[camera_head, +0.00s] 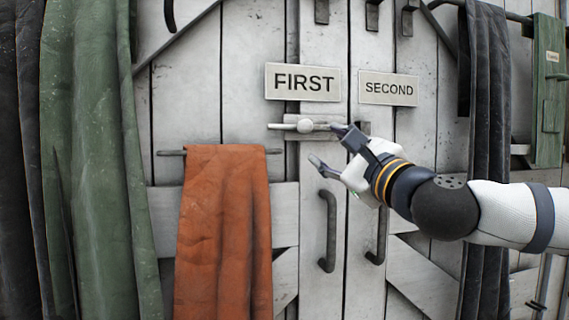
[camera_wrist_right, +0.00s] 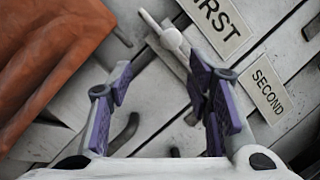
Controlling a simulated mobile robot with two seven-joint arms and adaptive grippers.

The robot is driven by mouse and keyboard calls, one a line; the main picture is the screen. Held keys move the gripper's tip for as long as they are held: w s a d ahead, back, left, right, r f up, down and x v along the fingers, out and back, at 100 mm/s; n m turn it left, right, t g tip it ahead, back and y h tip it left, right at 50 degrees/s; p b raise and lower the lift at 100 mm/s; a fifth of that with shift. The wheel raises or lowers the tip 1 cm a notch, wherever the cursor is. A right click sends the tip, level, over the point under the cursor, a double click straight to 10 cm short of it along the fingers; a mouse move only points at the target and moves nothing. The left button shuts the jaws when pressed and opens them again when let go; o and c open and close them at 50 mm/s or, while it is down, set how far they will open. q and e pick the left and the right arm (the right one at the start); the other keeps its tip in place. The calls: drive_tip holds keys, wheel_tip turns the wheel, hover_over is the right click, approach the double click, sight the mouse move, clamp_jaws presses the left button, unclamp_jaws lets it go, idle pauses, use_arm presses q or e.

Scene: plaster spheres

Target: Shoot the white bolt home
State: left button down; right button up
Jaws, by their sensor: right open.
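The white bolt (camera_head: 306,126) lies level on the white doors, just below the FIRST sign (camera_head: 303,82). Its rod sticks out to the left of its round knob. A grey piece (camera_head: 364,128) shows to its right, partly behind my gripper; whether the rod reaches into it is hidden. My right gripper (camera_head: 328,145) is open and empty, with its fingertips just right of and below the knob. In the right wrist view the bolt (camera_wrist_right: 172,40) lies beyond the open purple fingers (camera_wrist_right: 160,78), near the right finger. I see no contact. My left gripper is not in view.
The SECOND sign (camera_head: 389,88) is right of the FIRST sign. An orange cloth (camera_head: 224,230) hangs from a rail at lower left. Two dark door handles (camera_head: 327,230) sit below the bolt. Green and dark drapes (camera_head: 90,160) hang at far left, dark ones at right.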

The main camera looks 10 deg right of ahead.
sight(308, 128)
drive_tip(key=shift+m, duration=0.3)
drive_tip(key=x, duration=0.4)
drive_tip(key=r+x, duration=0.1)
drive_tip(key=x, duration=0.7)
drive_tip(key=shift+d+r, duration=0.3)
drive_tip(key=shift+d, duration=0.05)
drive_tip(key=shift+s, duration=0.1)
drive_tip(key=shift+c, duration=0.6)
clamp_jaws()
